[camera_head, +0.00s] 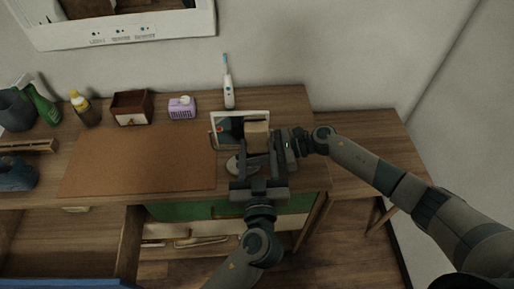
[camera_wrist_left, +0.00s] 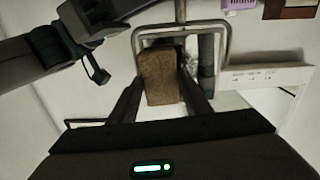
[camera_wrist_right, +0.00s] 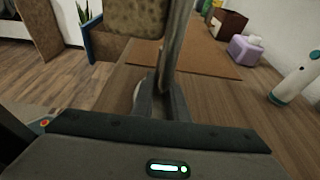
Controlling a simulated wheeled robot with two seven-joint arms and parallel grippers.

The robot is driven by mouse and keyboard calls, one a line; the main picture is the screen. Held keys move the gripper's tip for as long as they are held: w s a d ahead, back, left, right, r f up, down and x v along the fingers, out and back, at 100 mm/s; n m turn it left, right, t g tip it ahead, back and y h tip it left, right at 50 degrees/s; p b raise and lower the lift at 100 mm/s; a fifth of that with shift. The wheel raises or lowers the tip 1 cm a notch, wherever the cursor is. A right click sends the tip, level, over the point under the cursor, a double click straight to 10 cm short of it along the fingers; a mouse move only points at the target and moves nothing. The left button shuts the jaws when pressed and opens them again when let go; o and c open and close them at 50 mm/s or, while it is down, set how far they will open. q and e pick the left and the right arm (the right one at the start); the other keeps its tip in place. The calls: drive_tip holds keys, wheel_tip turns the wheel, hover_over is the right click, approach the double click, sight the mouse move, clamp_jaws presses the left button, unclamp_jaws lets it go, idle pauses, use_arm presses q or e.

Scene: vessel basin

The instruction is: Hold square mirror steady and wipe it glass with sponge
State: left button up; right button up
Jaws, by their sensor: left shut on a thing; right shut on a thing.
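The square mirror (camera_head: 229,132), with a pale frame and round base (camera_head: 238,167), stands upright near the table's front right. My right gripper (camera_head: 287,146) is shut on its right edge. In the right wrist view the mirror (camera_wrist_right: 175,45) appears nearly edge-on between the fingers. My left gripper (camera_head: 257,158) is shut on the tan sponge (camera_head: 256,130), in front of the glass. The sponge (camera_wrist_left: 162,80) fills the space between the fingers in the left wrist view. It also shows in the right wrist view (camera_wrist_right: 137,14). I cannot tell whether the sponge touches the glass.
An electric toothbrush (camera_head: 228,90) stands behind the mirror. A purple dispenser (camera_head: 181,109), a brown box (camera_head: 132,108) and a yellow-capped bottle (camera_head: 84,109) stand to the left. A brown mat (camera_head: 140,160) lies bare left of the mirror. An open drawer (camera_head: 70,240) is below.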

use_arm(q)
drive_tip(key=shift+a, duration=0.1)
drive_tip(key=shift+w+a, duration=0.1)
drive_tip(key=shift+a, duration=1.95)
drive_tip(key=shift+a, duration=0.15)
drive_tip(key=shift+a, duration=1.9)
drive_tip(key=shift+w+d, duration=0.1)
drive_tip(key=shift+d, duration=0.1)
drive_tip(key=shift+d, duration=1.95)
drive_tip(key=shift+d, duration=0.1)
drive_tip(key=shift+s+d, duration=0.2)
drive_tip(key=shift+d, duration=1.75)
drive_tip(key=shift+a, duration=0.1)
